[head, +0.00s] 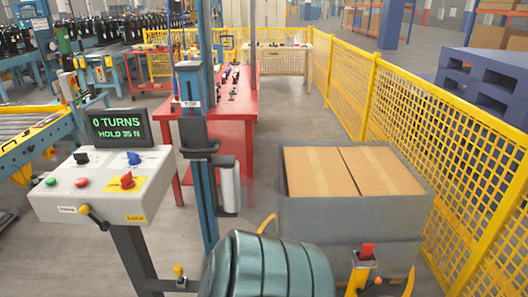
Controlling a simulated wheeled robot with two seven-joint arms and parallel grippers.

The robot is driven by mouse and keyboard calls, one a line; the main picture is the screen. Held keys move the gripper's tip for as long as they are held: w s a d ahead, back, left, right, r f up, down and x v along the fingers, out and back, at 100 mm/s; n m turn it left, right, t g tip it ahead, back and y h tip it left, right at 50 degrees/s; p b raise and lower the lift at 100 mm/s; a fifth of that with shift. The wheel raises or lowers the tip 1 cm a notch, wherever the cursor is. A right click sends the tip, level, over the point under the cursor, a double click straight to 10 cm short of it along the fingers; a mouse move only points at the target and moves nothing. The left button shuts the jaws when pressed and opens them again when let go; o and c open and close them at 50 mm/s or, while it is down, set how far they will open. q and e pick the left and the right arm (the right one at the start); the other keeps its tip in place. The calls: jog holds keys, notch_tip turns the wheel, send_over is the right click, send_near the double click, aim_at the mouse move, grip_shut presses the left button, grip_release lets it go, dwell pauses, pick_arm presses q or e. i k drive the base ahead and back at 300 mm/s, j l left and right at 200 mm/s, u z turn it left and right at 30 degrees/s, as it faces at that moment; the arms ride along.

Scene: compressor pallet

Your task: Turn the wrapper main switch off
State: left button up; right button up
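The wrapper's control box (103,187) is a light grey sloped panel on a dark post at the left of the head view. The display (119,128) above is lit, with green text "0 TURNS" and "HOLD 35 N". A green button (50,182), a red button (81,182), a black knob (81,158) and a blue knob (133,158) share the panel. Neither of my grippers shows.
A teal ribbed cylinder (268,266) fills the bottom middle. Wrapped cartons (352,172) stand right, before a yellow mesh fence (420,120).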

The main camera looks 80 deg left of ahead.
aim_at(127, 183)
jog(key=u, duration=3.85)
